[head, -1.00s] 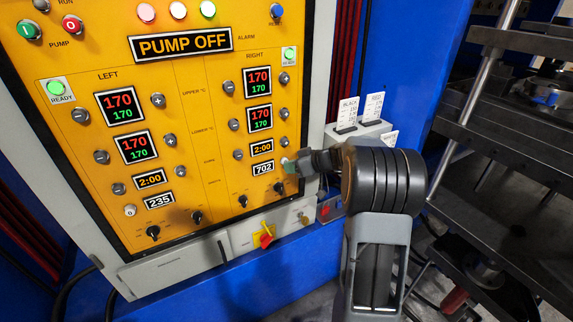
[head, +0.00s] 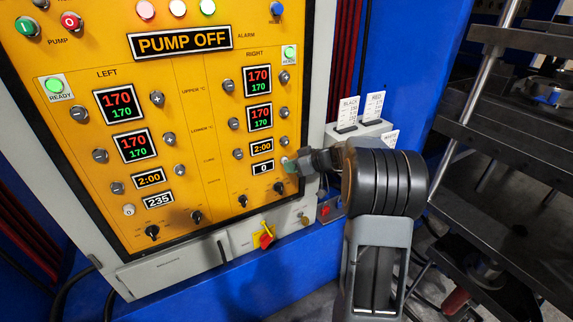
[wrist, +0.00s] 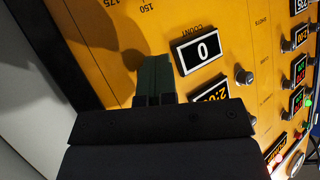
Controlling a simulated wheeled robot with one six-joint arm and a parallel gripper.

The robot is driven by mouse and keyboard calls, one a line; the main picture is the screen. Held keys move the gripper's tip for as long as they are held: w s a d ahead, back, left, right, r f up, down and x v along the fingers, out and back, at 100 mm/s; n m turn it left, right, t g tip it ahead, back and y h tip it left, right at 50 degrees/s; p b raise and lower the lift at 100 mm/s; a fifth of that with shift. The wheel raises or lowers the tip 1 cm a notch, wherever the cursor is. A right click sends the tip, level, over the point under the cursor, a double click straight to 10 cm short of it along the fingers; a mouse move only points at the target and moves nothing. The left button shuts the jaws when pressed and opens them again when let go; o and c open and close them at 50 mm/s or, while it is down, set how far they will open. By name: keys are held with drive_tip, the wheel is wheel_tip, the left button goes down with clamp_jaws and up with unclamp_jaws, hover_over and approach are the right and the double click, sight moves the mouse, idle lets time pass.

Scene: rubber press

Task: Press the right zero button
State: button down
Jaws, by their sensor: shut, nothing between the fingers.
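The right count display (head: 263,167) on the yellow panel reads 0. It also shows in the wrist view (wrist: 199,51), where it lies just right of my fingertips. My gripper (head: 289,165) is at the panel's right side, beside this display. In the wrist view its dark green fingers (wrist: 152,75) are together with nothing between them, and their tips are against or very near the panel. The right zero button is hidden behind the fingers. The left zero button (head: 129,210) is a small white knob beside the left count display (head: 159,201), which reads 235.
The yellow panel (head: 205,120) carries several grey knobs, displays and lamps. A red rotary switch (head: 264,236) is below. The dark press plates (head: 500,140) are at the far right.

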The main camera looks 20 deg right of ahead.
drive_tip(key=shift+s+d+b, duration=0.1)
drive_tip(key=shift+s+b, duration=0.65)
drive_tip(key=shift+s, duration=0.25)
drive_tip(key=shift+s+d+b, duration=0.15)
drive_tip(key=shift+s+b, duration=0.8)
drive_tip(key=shift+s, duration=0.3)
drive_tip(key=shift+s+d+b, duration=0.15)
drive_tip(key=shift+s+b, duration=0.8)
drive_tip(key=shift+s, duration=0.3)
